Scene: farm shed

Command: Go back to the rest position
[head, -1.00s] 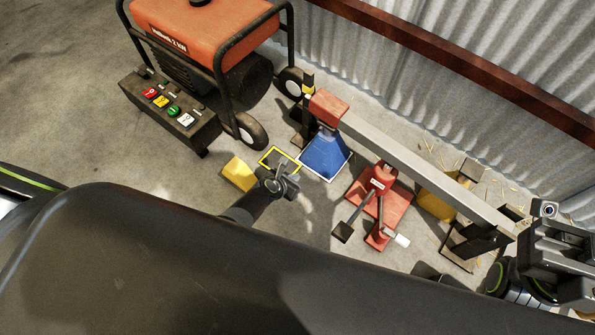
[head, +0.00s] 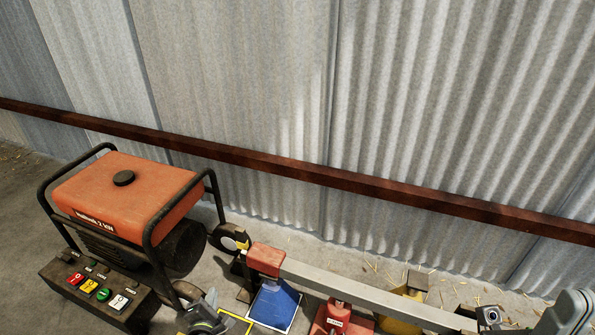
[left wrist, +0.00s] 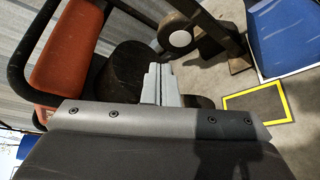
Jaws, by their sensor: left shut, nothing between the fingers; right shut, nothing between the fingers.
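My left gripper (head: 205,316) is at the bottom edge of the head view, to the right of the button box and beside the yellow-outlined square. In the left wrist view its two grey fingers (left wrist: 164,86) are together with nothing between them. My right gripper (head: 490,318) is only partly in view at the bottom right, close to the steel beam. It is shut and empty, though its fingertips are not clearly seen. Both arms are mostly below the head view's edge.
An orange generator (head: 125,195) stands at left, with a button box (head: 95,292) before it. The yellow-outlined square (head: 236,323), blue stand (head: 273,305), red jack (head: 338,320) and steel beam (head: 360,293) lie along the bottom. A corrugated wall (head: 330,100) with a rusty rail (head: 300,172) closes the back.

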